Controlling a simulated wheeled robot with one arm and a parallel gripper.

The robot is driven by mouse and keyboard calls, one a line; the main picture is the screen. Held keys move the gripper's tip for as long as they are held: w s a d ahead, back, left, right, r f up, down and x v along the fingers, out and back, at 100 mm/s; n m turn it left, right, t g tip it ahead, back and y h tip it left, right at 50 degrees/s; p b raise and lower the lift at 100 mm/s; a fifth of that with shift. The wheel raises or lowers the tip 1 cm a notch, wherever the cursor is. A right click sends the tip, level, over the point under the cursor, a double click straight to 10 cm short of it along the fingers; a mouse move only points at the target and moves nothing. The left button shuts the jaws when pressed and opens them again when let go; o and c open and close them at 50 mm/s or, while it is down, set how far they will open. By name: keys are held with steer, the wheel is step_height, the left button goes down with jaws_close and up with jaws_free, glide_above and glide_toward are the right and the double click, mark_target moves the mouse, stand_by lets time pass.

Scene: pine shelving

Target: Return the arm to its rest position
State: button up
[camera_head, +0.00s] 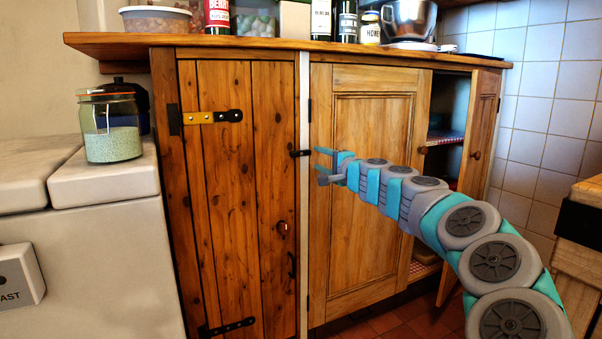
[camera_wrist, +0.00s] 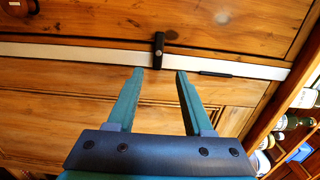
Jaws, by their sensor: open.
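My arm (camera_head: 445,215), teal and grey, reaches from the lower right toward the pine cabinet. My gripper (camera_head: 320,165) is in front of the cabinet's middle, just right of the white upright strip. In the wrist view my gripper (camera_wrist: 160,75) shows two teal fingers spread apart with nothing between them. A small black latch (camera_wrist: 158,50) on the white strip lies just beyond the fingertips. The latch also shows in the head view (camera_head: 300,153), left of the gripper. I cannot tell whether a fingertip touches the cabinet.
The left plank door (camera_head: 225,200) and middle panel door (camera_head: 362,180) are shut. The right door (camera_head: 478,130) stands open, beside my arm. The countertop (camera_head: 290,42) holds jars, bottles and a metal bowl (camera_head: 408,18). A wooden unit (camera_head: 580,250) is at the right edge.

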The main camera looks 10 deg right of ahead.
steer(key=s+a+r+n+g+y+p, duration=0.15)
steer(key=s+a+n+g+y, duration=0.65)
steer(key=s+a, duration=1.05)
steer(key=s+a+f+n+g+h+p, duration=0.15)
steer(key=s+a+f+n+h, duration=0.3)
steer(key=s, duration=0.45)
steer(key=s+d+f+n+g+h, duration=0.2)
steer(key=s+d+f+g+h, duration=0.25)
steer(key=s+f, duration=0.8)
steer(key=s+d+f+g+h, duration=0.1)
steer(key=s+d+f, duration=0.2)
steer(key=s+d, duration=0.2)
steer(key=s+d+f+g+h+p, duration=0.1)
steer(key=s+d+f+g+h, duration=0.1)
steer(key=s+d, duration=0.3)
steer(key=s+d+f+g+h+p, duration=0.1)
steer(key=s+d+f, duration=0.4)
steer(key=s, duration=0.6)
steer(key=shift+g+h, duration=0.4)
steer(key=shift+h, duration=0.2)
steer(key=shift+m, duration=0.25)
